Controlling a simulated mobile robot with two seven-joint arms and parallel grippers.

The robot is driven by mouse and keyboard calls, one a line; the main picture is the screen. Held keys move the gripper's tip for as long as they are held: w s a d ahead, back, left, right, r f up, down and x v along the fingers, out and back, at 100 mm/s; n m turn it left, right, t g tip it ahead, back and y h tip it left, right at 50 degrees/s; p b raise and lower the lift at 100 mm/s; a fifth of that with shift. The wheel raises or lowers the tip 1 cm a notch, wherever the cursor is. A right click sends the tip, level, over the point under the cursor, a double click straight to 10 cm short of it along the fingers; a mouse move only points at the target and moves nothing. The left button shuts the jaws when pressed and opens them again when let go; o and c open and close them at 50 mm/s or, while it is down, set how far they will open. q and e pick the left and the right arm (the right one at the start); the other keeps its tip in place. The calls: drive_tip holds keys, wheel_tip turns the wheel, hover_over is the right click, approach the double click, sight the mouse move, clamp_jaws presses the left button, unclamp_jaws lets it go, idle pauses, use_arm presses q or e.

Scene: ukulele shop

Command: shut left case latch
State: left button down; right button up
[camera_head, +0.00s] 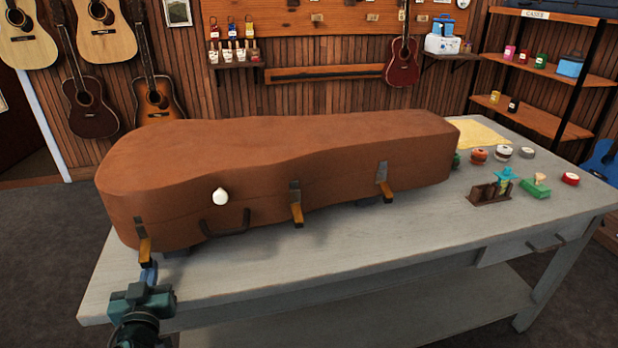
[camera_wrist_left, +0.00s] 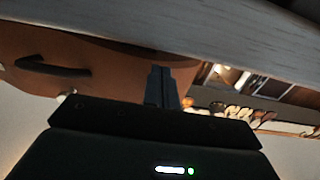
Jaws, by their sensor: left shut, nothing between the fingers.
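The brown case (camera_head: 270,170) lies closed on the grey workbench, with a dark handle (camera_head: 226,221) on its front. The left latch (camera_head: 145,248) is an orange lever low on the case's front left end; whether it is fastened is too small to tell. A middle latch (camera_head: 297,212) and a right latch (camera_head: 385,188) have similar orange levers. My left gripper (camera_head: 148,273) is shut and empty, just below the left latch; I cannot tell if they touch. In the left wrist view its fingers (camera_wrist_left: 161,80) point toward the case (camera_wrist_left: 110,60), with the handle (camera_wrist_left: 52,67) at left.
The grey workbench (camera_head: 420,240) is clear in front of the case. Right of the case stand small tins, a red roll (camera_head: 570,179) and a small dark wooden rack (camera_head: 489,192). A white round tag (camera_head: 220,197) sits on the case front above the handle.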

sight(145, 252)
use_arm(q)
drive_tip(key=shift+r, duration=0.2)
drive_tip(key=shift+s+d+r+p, duration=0.1)
drive_tip(key=shift+s+r+p, duration=0.15)
drive_tip(key=shift+r+p, duration=0.8)
drive_tip(key=shift+s+r+p, duration=0.25)
drive_tip(key=shift+r+p, duration=0.65)
drive_tip(key=shift+p, duration=0.1)
drive_tip(key=shift+s+r, duration=0.1)
drive_tip(key=shift+r, duration=0.15)
